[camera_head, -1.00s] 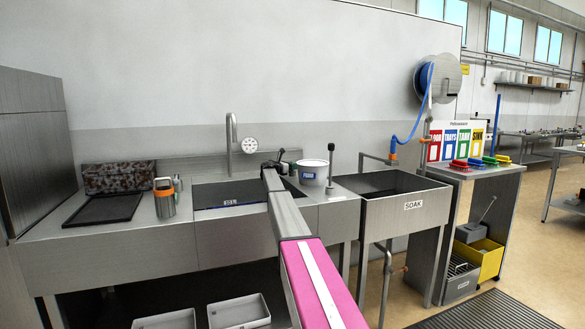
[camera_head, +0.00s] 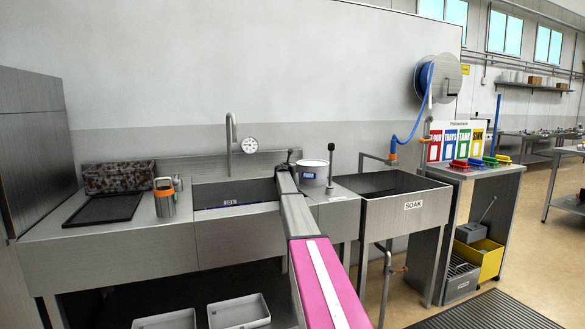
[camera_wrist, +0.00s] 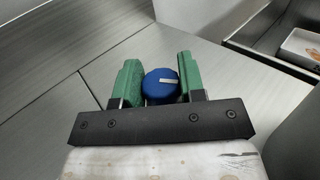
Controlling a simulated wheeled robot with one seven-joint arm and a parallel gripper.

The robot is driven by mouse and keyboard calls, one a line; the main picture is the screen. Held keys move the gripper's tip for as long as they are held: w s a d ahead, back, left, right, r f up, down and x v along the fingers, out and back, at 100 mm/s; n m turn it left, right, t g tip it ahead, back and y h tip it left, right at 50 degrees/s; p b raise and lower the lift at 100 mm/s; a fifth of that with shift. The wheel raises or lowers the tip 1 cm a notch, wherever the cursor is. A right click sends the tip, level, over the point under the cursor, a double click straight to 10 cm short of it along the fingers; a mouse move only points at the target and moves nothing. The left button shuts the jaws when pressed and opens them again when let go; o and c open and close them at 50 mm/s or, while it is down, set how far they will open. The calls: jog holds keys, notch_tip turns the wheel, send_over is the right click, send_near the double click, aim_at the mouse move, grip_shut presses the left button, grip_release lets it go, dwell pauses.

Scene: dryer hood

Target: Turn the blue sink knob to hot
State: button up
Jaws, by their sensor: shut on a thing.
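The blue knob (camera_wrist: 159,92) is round with a pale pointer line on its top, in the middle of the wrist view. My gripper (camera_wrist: 157,72) has green fingers on both sides of the knob and is shut on it. The pale line points roughly to the right in the wrist view. In the head view my arm hides the knob, and only a dark part of the gripper end shows beside the white bucket. No hot or cold marking is readable.
The sink basin (camera_head: 235,191) lies left of my arm, with a faucet and round gauge (camera_head: 249,145) above it. A white bucket (camera_head: 313,173) and an upright lever (camera_head: 330,166) stand close on the right. The soak sink (camera_head: 390,205) is farther right.

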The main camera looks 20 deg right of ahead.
jog(key=shift+n+t+y, duration=0.6)
jog(key=shift+y, duration=0.2)
jog(key=o, duration=0.9)
jog(key=shift+o, duration=0.2)
jog(key=v, duration=0.9)
jog(key=shift+s+a, duration=0.15)
jog(key=shift+s, duration=0.15)
jog(key=shift+s+a, duration=0.35)
jog(key=shift+s, duration=0.1)
jog(key=shift+c, duration=0.4)
